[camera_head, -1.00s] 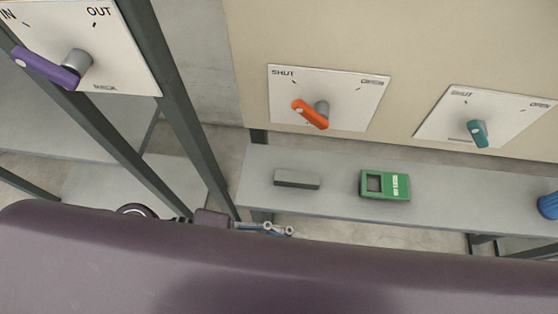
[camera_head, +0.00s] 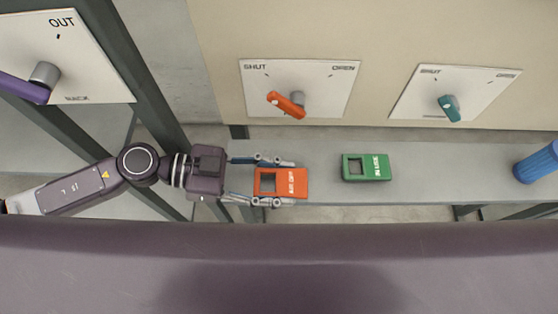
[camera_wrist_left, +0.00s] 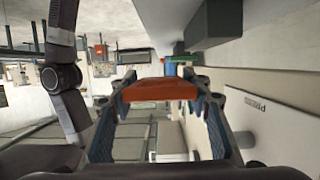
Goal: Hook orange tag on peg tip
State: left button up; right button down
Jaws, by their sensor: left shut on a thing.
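The orange tag (camera_head: 298,182), a flat block with a square window and white lettering, is held between the fingers of my left gripper (camera_head: 288,182) above the grey shelf. In the left wrist view, the orange tag (camera_wrist_left: 160,90) spans the gap between the two fingers. An orange lever (camera_head: 287,105) with a pale tip sits on the middle SHUT/OPEN plate (camera_head: 300,78), above and apart from the tag. I cannot pick out a separate peg. My right gripper is not in view.
A green tag (camera_head: 366,167) lies on the shelf (camera_head: 445,165) to the right. A blue cylinder (camera_head: 538,163) stands at the far right. A teal lever (camera_head: 449,108) and a purple lever (camera_head: 25,90) are on other plates. A dark post (camera_head: 150,90) rises behind my left arm. A grey block (camera_wrist_left: 212,35) shows in the wrist view.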

pick_arm(q)
jog(key=w, duration=0.4)
jog(key=shift+w+r, duration=0.1)
jog(key=shift+w, duration=0.65)
notch_tip(320, 180, down, 2)
jog(key=shift+s+f+p, duration=0.1)
jog(key=shift+s+p, duration=0.05)
jog(key=shift+p, duration=0.85)
jog(key=shift+f, duration=0.55)
